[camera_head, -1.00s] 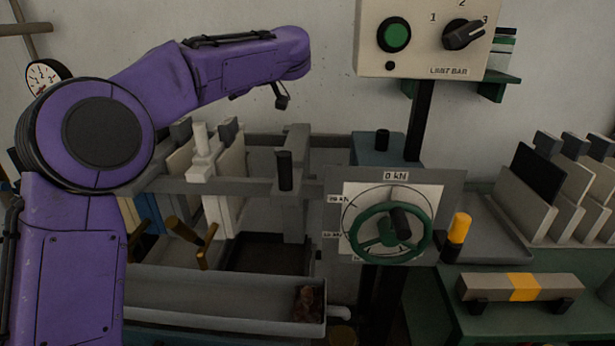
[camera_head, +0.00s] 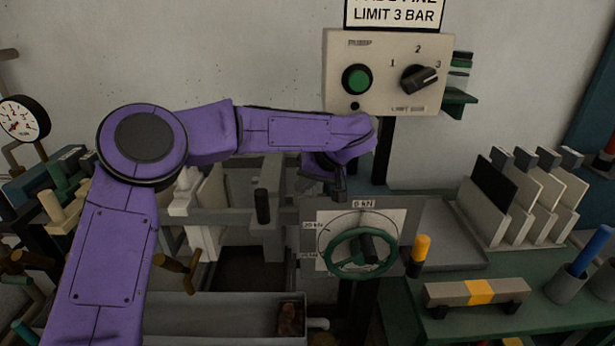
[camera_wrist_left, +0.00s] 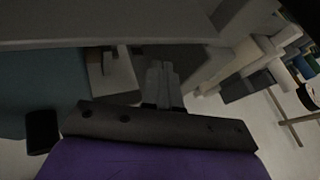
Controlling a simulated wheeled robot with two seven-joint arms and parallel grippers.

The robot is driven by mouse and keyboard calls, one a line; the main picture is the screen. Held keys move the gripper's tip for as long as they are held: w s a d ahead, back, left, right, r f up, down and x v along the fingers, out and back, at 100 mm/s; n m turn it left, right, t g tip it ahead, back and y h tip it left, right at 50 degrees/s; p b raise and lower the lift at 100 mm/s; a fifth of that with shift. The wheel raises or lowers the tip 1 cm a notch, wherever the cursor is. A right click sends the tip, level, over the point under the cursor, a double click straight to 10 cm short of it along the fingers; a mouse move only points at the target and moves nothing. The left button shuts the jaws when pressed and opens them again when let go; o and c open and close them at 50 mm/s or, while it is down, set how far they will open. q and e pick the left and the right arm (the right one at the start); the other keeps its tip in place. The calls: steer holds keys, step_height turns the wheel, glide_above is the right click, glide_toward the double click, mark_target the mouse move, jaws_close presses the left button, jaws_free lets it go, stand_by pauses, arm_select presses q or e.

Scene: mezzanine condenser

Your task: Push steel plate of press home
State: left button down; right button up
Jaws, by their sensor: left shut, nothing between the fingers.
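The press stands in the middle of the head view, with pale plates (camera_head: 208,215) hanging between its rails. A grey upright plate (camera_head: 272,185), seemingly the steel plate, stands to their right, with a black handle (camera_head: 262,207) in front of it. My left gripper (camera_head: 338,190) is to the right of this plate, near the press's right end, pointing down. It looks apart from the plate, though the exact gap is unclear. In the left wrist view its fingers (camera_wrist_left: 162,78) are together and empty. Grey press parts lie beyond them. My right gripper is not in view.
A green handwheel (camera_head: 362,253) and dial are in front, below my gripper. A control box (camera_head: 385,75) hangs above on a black post. A trough (camera_head: 230,318) lies below the press. A rack of plates (camera_head: 525,200) and a yellow-banded bar (camera_head: 478,293) are at right.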

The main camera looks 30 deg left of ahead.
arm_select(q)
steer(key=x, duration=0.6)
steer(key=shift+a+f+p, duration=0.15)
steer(key=shift+a+p, duration=0.05)
steer(key=shift+p, duration=0.15)
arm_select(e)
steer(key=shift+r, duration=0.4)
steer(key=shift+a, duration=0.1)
